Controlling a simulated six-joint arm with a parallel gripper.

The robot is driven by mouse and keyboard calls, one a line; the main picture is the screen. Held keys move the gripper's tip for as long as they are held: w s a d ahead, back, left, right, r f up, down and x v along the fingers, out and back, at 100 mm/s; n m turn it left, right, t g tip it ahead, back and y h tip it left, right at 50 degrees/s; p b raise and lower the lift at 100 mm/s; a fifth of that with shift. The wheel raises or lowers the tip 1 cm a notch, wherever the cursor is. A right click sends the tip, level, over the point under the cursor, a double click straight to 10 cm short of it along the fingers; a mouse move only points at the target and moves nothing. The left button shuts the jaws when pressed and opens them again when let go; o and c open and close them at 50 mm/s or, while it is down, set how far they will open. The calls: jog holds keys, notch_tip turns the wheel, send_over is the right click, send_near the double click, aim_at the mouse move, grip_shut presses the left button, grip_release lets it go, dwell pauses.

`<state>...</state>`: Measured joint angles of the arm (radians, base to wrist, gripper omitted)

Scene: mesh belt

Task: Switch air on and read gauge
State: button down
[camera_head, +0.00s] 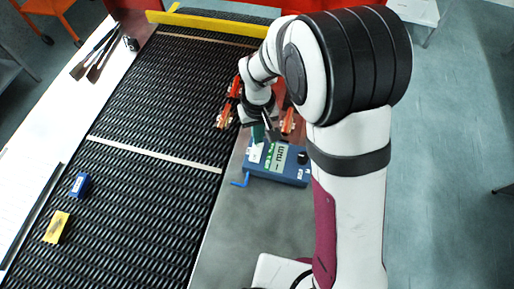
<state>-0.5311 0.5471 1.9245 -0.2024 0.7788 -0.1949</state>
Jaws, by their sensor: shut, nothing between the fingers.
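A blue box (294,173) with a light front panel and a dark round knob (303,158) sits on the grey surface beside the belt. It looks like the air and gauge unit, but its markings are too small to read. A thin blue bent piece (241,181) sticks out at its left lower corner. My gripper (268,138) is shut and empty, at the box's upper left edge. I cannot tell whether it touches the box. My arm comes in from the right and hides part of the area behind the box.
The black mesh belt (150,190) fills the left, crossed by pale strips. A blue block (79,185) and a yellow block (57,227) lie on it. A yellow bar (205,24) crosses its far end. Brushes (98,55) lie on the white ledge. Red parts (230,105) stand near my gripper.

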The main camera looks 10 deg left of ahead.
jog(key=shift+f, duration=1)
dwell(0.6)
notch_tip(320, 180, up, 7)
jog(key=shift+f, duration=0.1)
dwell(0.5)
jog(key=s+d+r+m+y, duration=0.1)
jog(key=s+d+r+m, duration=0.6)
jog(key=s+d+r, duration=0.4)
jog(key=s+d+f+m, duration=0.1)
jog(key=s+d+m, duration=0.3)
jog(key=s, duration=0.5)
jog(key=shift+d+f+m+y, duration=0.25)
jog(key=shift+d+m+y, duration=0.05)
jog(key=shift+d+y, duration=0.1)
